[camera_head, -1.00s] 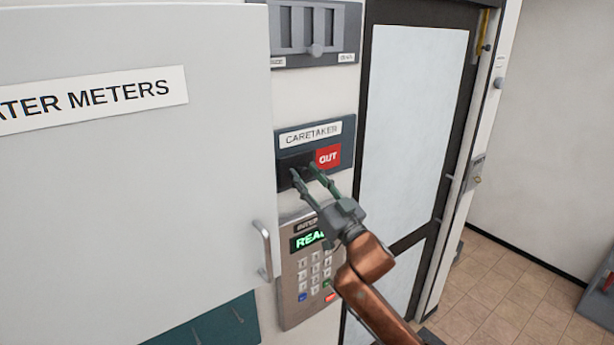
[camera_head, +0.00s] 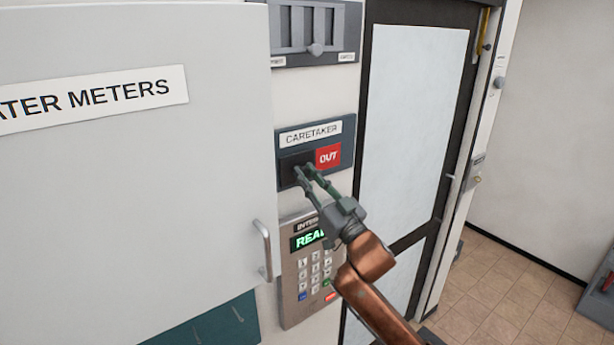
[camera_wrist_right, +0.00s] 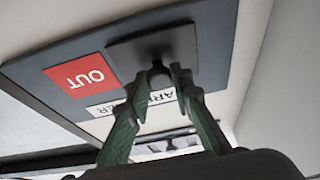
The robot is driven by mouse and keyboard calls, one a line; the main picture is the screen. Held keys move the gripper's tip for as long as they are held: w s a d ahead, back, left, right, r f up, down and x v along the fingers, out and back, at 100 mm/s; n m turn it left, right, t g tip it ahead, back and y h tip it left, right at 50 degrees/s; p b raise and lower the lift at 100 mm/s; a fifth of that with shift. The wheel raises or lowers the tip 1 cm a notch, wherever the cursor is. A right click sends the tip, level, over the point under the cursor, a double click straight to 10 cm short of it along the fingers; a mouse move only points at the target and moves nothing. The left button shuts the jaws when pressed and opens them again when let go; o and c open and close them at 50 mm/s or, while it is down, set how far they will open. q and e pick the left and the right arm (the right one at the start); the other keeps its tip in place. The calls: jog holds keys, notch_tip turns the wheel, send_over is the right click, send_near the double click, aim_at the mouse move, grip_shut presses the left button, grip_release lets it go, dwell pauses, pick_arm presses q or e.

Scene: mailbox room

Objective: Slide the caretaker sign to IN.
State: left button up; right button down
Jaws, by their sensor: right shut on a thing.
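The caretaker sign (camera_head: 348,138) is a blue-grey wall plate with a white CARETAKER label (camera_head: 311,134). A red OUT field (camera_head: 328,156) shows on its right half. A dark sliding cover (camera_head: 289,162) sits over the left half. In the right wrist view the cover (camera_wrist_right: 200,40) carries a small round knob (camera_wrist_right: 159,72), with the red OUT field (camera_wrist_right: 82,76) beside it. My right gripper (camera_head: 303,172) is at the cover, its fingertips shut on the knob from both sides. My left gripper is not in view.
A keypad intercom (camera_head: 309,275) with a green display is just below the sign. The large WATER METERS cabinet door (camera_head: 150,200) with a handle (camera_head: 264,250) fills the left. A glazed door (camera_head: 410,130) is at right.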

jog(key=w+d+p, duration=0.1)
jog(key=w+d, duration=0.1)
jog(key=d, duration=0.1)
jog(key=w+d+p, duration=0.1)
jog(key=w+d, duration=0.1)
jog(key=d, duration=0.1)
jog(key=w+d+p, duration=0.1)
jog(key=w+d, duration=0.1)
jog(key=d, duration=0.1)
jog(key=shift+w+d, duration=0.1)
jog(key=shift+w, duration=0.2)
jog(key=c, duration=2.1)
grip_release()
jog(key=o, duration=0.4)
jog(key=shift+d, duration=0.1)
jog(key=v, duration=1.2)
